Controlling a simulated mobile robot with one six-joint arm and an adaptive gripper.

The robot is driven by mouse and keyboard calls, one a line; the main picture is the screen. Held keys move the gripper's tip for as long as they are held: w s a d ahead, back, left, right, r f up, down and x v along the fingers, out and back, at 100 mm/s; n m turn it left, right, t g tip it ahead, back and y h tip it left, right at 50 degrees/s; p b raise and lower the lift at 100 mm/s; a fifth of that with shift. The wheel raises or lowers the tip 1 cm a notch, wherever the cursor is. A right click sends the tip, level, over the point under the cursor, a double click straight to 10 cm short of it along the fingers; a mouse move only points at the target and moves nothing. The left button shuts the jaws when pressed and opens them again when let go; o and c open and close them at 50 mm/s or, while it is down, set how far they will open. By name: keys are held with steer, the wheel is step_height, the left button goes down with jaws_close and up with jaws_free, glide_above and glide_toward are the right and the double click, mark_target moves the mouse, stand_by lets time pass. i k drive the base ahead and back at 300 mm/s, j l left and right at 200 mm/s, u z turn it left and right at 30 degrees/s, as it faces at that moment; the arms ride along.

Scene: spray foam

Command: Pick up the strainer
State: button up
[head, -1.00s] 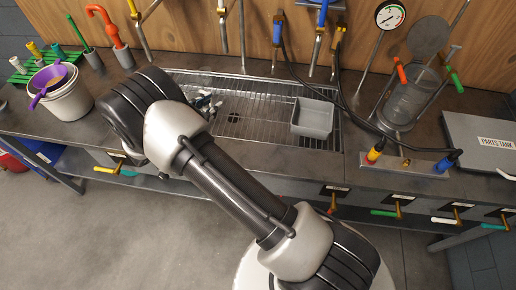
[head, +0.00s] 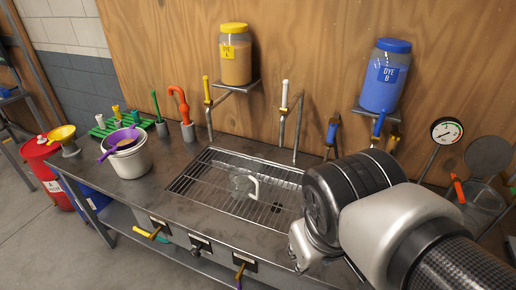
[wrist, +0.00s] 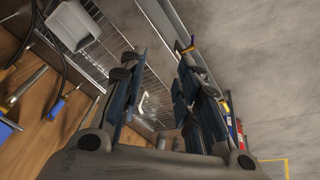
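The purple strainer (head: 122,140) sits across the mouth of a white bucket (head: 127,164) on the left part of the bench, with something brownish inside it. In the wrist view I cannot make out the strainer. My gripper (wrist: 158,75) shows in the wrist view with its two fingers apart and nothing held between them. In the head view my arm comes in from the lower right, well to the right of the bucket.
A clear jug with a white handle (head: 253,188) stands on the wire rack (head: 200,182). A grey tub (wrist: 73,26) shows in the wrist view. A yellow funnel (head: 62,133) tops a red drum (head: 42,165).

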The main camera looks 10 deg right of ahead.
mark_target(124, 140)
steer(key=z, duration=1.15)
steer(key=u, duration=2.05)
steer(key=i+j+u, duration=0.1)
steer(key=i+j, duration=0.15)
steer(key=i, duration=0.35)
steer(key=i+j, duration=0.2)
steer(key=i, duration=0.35)
steer(key=i+j+u, duration=0.15)
steer(key=i, duration=0.45)
